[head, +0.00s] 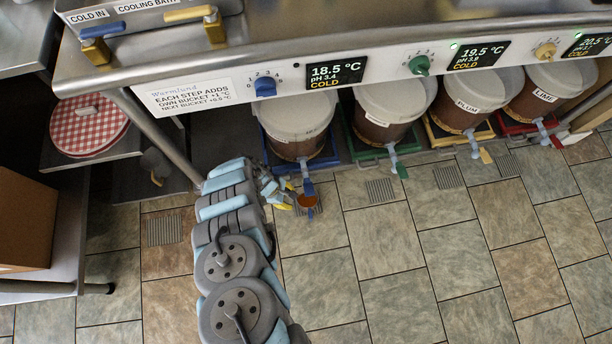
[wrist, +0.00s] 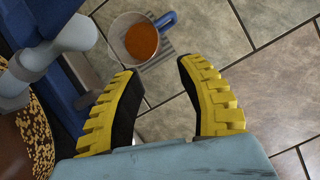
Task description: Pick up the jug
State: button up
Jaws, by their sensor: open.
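The jug (wrist: 134,46) is a clear vessel with orange-brown liquid in it and a blue handle (wrist: 166,20). It is upright on a floor grate, just ahead of my fingertips in the wrist view. In the head view the jug (head: 307,201) sits below the blue tap of the leftmost bucket. My gripper (wrist: 166,68) is open with yellow, black-padded fingers, and nothing is between them. In the head view my gripper (head: 284,200) is just left of the jug, partly hidden by my arm.
The leftmost bucket (head: 297,118) stands in a blue stand, its tap (head: 307,186) close above the jug. The tap's pale pipe (wrist: 52,50) is left of my fingers in the wrist view. Several more buckets stand to the right. The tiled floor (head: 430,270) in front is clear.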

jog(key=b, duration=0.6)
send_over(306, 209)
jog(key=a, duration=0.3)
notch_tip(306, 209, down, 10)
jog(key=shift+d+f+b, duration=0.55)
jog(key=shift+b, duration=0.05)
jog(key=shift+f, duration=0.1)
jog(key=b+x, duration=0.4)
jog(key=x, duration=0.1)
jog(key=shift+w+b, duration=0.15)
jog(key=shift+b, duration=0.15)
grip_shut()
